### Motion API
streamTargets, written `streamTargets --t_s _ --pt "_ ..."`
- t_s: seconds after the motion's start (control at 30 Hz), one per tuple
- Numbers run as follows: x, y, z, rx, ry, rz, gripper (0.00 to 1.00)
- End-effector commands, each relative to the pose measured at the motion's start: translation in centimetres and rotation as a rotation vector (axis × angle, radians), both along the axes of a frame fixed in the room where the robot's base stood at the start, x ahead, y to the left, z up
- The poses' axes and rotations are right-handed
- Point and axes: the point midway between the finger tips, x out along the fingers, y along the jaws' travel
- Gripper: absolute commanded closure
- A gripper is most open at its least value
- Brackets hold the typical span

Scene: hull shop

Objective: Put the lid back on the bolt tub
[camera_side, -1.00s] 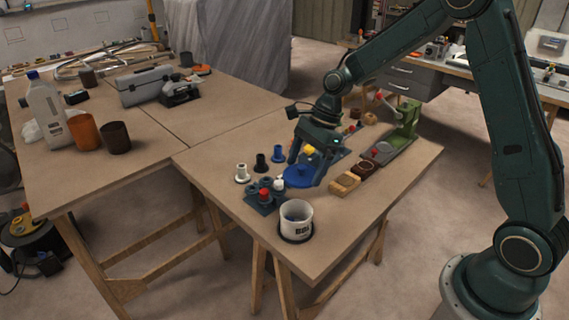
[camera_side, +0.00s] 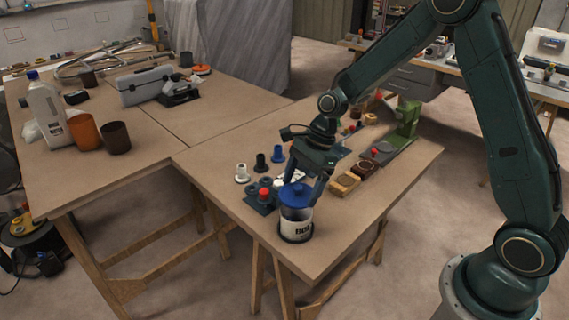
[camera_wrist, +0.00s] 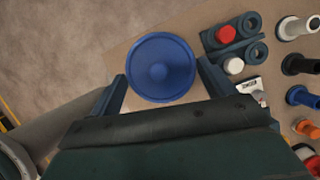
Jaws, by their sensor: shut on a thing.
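The blue round lid (camera_side: 296,194) is held between the two fingers of my gripper (camera_side: 305,187).
A dark block with red and white caps (camera_side: 262,194) stands close left of the tub. Several flanged pieces (camera_side: 260,164) stand behind it. Wooden blocks (camera_side: 345,184) and a green machine (camera_side: 403,125) are to the right. The table's front corner is near the tub.

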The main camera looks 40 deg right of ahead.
Motion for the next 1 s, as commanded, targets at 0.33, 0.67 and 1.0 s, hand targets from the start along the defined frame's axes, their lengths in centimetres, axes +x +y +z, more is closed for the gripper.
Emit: streamTargets --t_s 0.33,0.67,1.0 --pt "0.0 0.0 -2.5 0.001 0.001 0.0 0.4" --pt "0.0 0.0 -4.0 0.0 0.0 0.001 0.4" --pt "0.0 0.0 -4.3 0.0 -0.001 0.001 0.4"
